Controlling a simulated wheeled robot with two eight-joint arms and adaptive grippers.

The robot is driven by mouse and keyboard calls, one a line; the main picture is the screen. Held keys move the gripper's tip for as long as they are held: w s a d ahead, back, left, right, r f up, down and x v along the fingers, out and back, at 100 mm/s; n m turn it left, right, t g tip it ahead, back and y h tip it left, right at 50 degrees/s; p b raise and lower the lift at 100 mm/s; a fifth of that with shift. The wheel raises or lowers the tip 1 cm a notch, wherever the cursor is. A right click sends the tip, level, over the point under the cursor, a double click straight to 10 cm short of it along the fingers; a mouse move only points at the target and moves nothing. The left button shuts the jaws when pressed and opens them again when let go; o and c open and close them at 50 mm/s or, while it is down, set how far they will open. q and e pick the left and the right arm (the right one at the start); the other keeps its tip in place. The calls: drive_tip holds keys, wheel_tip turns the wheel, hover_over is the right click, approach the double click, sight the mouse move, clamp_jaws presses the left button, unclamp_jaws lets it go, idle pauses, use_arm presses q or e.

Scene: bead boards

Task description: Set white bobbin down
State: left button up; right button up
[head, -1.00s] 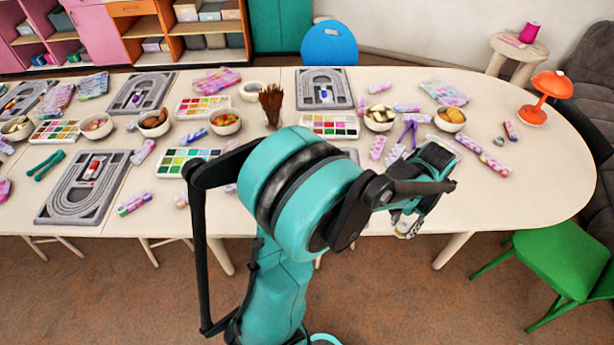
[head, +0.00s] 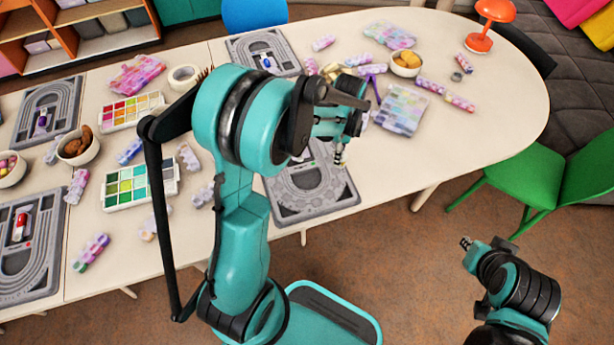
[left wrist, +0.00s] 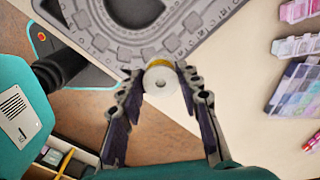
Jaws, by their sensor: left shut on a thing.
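The white bobbin (left wrist: 160,88) shows in the left wrist view with a yellowish band on its far side. My left gripper (left wrist: 161,74) is shut on it, one finger on each side. In the head view my left gripper (head: 339,160) is over the right part of a grey bead board (head: 290,212), near the table's front edge. My arm hides part of that board.
A patterned box (head: 402,110) lies right of the board. Bowls, bead tubes and paint trays (head: 130,187) crowd the table (head: 470,150) at left and back. The table's right end is mostly clear. A green chair (head: 525,175) stands at the right.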

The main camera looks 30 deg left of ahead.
use_arm(q)
drive_tip(key=s+a+f+b, duration=0.1)
drive_tip(key=a+f, duration=0.1)
drive_tip(key=s+a+f+b, duration=0.1)
drive_tip(key=s+a+f, duration=0.1)
drive_tip(key=a, duration=0.1)
drive_tip(key=s+a+f+b, duration=0.1)
drive_tip(key=s+a+f, duration=0.1)
drive_tip(key=a, duration=0.1)
wheel_tip(320, 180, down, 4)
drive_tip(key=shift+a+b, duration=0.1)
drive_tip(key=shift+b, duration=0.95)
drive_tip(key=shift+s+r, duration=0.1)
drive_tip(key=shift+r, duration=0.05)
drive_tip(key=o, duration=0.4)
drive_tip(key=shift+f, duration=0.25)
drive_tip(key=o, duration=0.5)
drive_tip(key=shift+c, duration=0.2)
drive_tip(key=shift+r, duration=0.15)
